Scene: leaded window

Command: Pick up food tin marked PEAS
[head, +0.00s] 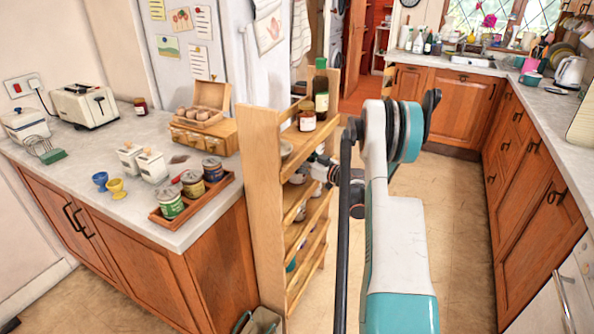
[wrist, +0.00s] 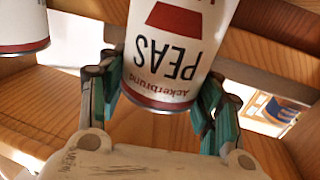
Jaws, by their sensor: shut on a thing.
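The food tin marked PEAS (wrist: 172,45) is white with red bands and dark lettering. In the wrist view it stands between the teal finger pads of my gripper (wrist: 160,98), which is shut on it. The lettering appears upside down in that view, and part of the tin is cut off by the frame's edge. In the head view my gripper (head: 322,168) reaches into the side of the wooden shelf rack (head: 262,165); the tin cannot be made out clearly there. I cannot tell whether it touches a shelf board.
Another white tin (wrist: 22,22) stands to the left in the wrist view, near wooden boards. A dark bottle (head: 321,92) and a jar (head: 306,119) stand on the rack's top. A tray (head: 222,188) of tins lies on the left counter. Floor right of my arm is clear.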

